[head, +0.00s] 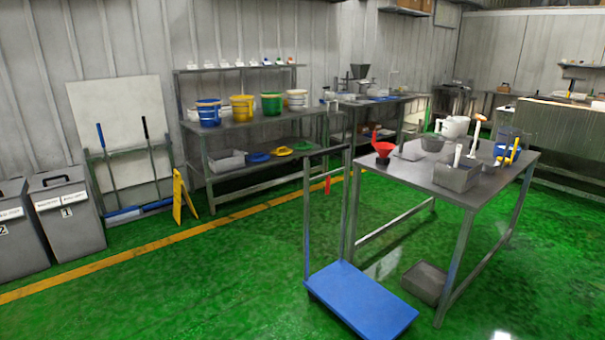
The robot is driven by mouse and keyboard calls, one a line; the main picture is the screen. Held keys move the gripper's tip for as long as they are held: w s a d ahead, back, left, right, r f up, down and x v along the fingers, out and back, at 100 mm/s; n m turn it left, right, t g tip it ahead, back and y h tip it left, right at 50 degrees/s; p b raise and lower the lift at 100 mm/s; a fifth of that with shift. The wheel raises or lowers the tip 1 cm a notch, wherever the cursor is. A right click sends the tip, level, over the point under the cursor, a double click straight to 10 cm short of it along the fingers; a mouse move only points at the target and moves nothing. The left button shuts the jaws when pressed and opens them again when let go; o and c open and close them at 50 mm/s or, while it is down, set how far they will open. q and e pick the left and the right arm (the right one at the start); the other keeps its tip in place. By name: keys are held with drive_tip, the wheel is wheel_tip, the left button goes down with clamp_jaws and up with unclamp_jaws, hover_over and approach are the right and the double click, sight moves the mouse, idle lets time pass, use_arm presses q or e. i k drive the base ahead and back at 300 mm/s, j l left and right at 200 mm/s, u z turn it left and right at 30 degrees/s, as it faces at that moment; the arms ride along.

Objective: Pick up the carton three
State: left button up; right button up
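I see no carton marked three in the head view. Brown boxes (407,5) sit high on the back wall, cut by the top edge of the picture, and I cannot read any number on them. Neither of my grippers is in view.
A blue platform trolley (361,302) stands in front of a steel table (490,187) with containers and tools. A grey tub (425,282) is under the table. Grey bins (68,212) and a yellow floor sign (183,197) stand left. The green floor (200,300) at front left is clear.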

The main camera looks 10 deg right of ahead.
sight(502, 89)
drive_tip(key=i+j, duration=0.1)
drive_tip(key=i, duration=1.35)
drive_tip(key=i+u, duration=0.2)
drive_tip(key=i, duration=0.55)
drive_tip(key=i+l+u, duration=0.15)
drive_tip(key=i, duration=0.55)
drive_tip(key=i+u, duration=0.3)
drive_tip(key=i, duration=0.4)
drive_tip(key=i+u, duration=0.25)
drive_tip(key=i, duration=0.45)
drive_tip(key=i+z, duration=0.45)
drive_tip(key=i+j+z, duration=0.25)
drive_tip(key=i+z, duration=0.2)
drive_tip(key=i, duration=0.2)
drive_tip(key=i+l+z, duration=0.1)
drive_tip(key=i+z, duration=0.15)
drive_tip(key=z, duration=0.2)
drive_tip(key=i+z, duration=0.2)
drive_tip(key=z, duration=0.3)
drive_tip(key=i+z, duration=0.25)
drive_tip(key=z, duration=0.2)
drive_tip(key=i+l+z, duration=0.1)
drive_tip(key=i+z, duration=0.2)
drive_tip(key=i, duration=0.35)
drive_tip(key=i+z, duration=0.35)
drive_tip(key=i, duration=3.35)
drive_tip(key=j, duration=0.1)
